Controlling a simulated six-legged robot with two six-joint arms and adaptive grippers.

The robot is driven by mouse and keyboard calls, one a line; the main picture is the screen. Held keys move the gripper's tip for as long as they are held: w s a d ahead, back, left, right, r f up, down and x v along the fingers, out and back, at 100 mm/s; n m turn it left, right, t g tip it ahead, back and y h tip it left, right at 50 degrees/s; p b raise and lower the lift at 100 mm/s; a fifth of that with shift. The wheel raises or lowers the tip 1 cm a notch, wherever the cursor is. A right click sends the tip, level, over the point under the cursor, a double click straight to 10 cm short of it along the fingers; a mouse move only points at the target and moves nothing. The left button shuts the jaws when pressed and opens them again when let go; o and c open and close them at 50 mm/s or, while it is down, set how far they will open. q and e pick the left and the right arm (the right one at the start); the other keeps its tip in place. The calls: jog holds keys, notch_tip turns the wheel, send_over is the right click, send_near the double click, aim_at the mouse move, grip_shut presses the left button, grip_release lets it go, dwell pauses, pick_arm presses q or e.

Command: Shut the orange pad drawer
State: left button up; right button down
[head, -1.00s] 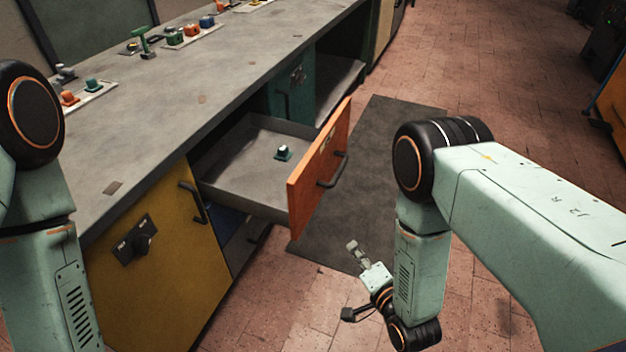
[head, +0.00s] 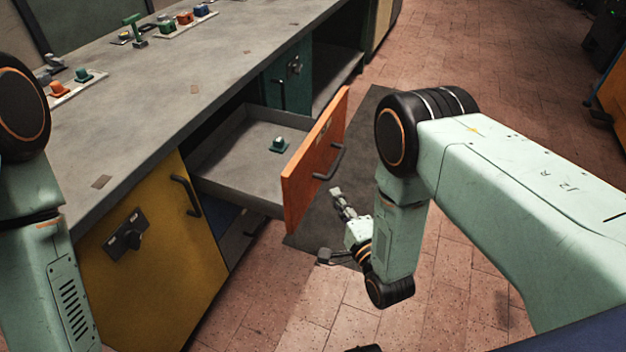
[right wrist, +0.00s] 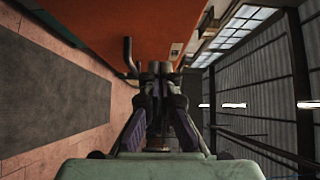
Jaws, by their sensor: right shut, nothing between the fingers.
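The orange pad drawer (head: 312,160) stands pulled out from the bench, its orange front facing right with a dark bar handle (head: 330,163). A small teal pad (head: 279,145) lies inside on the drawer's grey floor. My right gripper (head: 337,192) is shut and empty, just right of the lower part of the drawer front. In the right wrist view, the orange front (right wrist: 95,30) fills the upper left and the shut fingertips (right wrist: 154,68) point toward it beside the handle (right wrist: 129,55). Whether they touch it I cannot tell. My left gripper is out of view; only my left arm shows.
A yellow cabinet door (head: 160,255) with a handle and black switch is left of the drawer. A teal door (head: 290,75) is beyond it. The grey bench top (head: 170,90) carries colored pads and switches at the back. A dark mat (head: 360,130) lies on the tiled floor.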

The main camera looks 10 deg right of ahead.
aim_at(308, 168)
jog(key=w+a, duration=0.1)
jog(key=w, duration=0.1)
jog(key=w+a+b, duration=0.1)
jog(key=w, duration=0.1)
jog(key=w+a, duration=0.1)
jog(key=w, duration=0.2)
jog(key=shift+a+b, duration=0.25)
jog(key=shift+b, duration=0.1)
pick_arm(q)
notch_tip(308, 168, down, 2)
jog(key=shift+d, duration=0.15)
pick_arm(e)
jog(key=shift+w+a+f, duration=0.15)
jog(key=shift+w+a, duration=0.05)
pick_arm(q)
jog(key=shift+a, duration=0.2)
pick_arm(e)
jog(key=shift+w, duration=0.15)
